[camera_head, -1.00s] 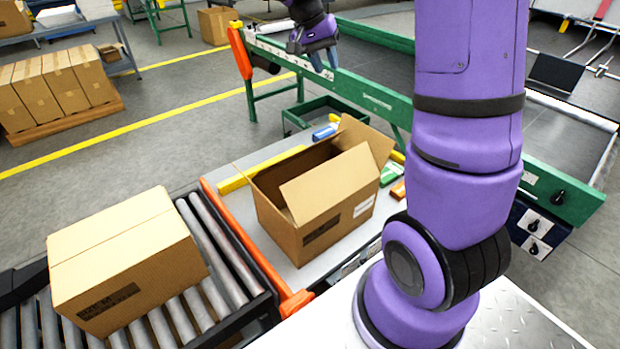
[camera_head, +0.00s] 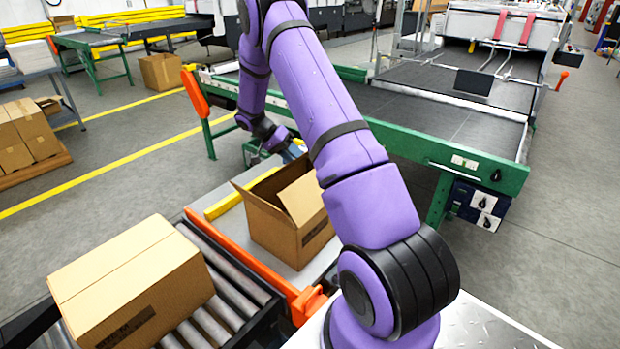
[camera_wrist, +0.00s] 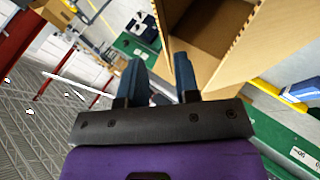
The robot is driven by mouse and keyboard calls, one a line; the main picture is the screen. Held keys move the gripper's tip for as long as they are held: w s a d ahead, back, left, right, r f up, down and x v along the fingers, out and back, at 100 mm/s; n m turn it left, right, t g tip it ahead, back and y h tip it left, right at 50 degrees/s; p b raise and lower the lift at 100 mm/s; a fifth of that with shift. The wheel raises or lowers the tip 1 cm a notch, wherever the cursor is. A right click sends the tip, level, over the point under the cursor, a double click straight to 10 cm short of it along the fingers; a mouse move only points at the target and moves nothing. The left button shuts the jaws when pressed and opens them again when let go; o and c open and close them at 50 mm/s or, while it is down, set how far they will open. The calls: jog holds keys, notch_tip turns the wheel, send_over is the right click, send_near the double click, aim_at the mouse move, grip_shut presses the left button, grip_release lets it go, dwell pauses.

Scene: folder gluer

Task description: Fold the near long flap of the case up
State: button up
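The open brown case (camera_head: 282,236) sits on the grey table beside the roller conveyor. One broad flap (camera_head: 305,198) on its near right side stands up at a slant. Another edge juts out at its left corner; I cannot tell whether it is a flap. My arm hides the case's right part. My gripper (camera_head: 293,153) is just beyond the case's far side, near its rim height. In the wrist view the case (camera_wrist: 262,45) fills the upper right, with its open inside showing. There my gripper (camera_wrist: 157,62) has its two blue fingers apart, with nothing seen between them; the right finger overlaps the case's edge.
A closed carton (camera_head: 130,285) lies on the rollers (camera_head: 232,295) at left. An orange rail (camera_head: 245,258) runs between rollers and table. A green-framed conveyor (camera_head: 440,155) stands behind the case. Open floor (camera_head: 110,140) lies at back left.

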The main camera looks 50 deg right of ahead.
jog(key=x, duration=1)
jog(key=shift+d+f, duration=0.1)
grip_shut()
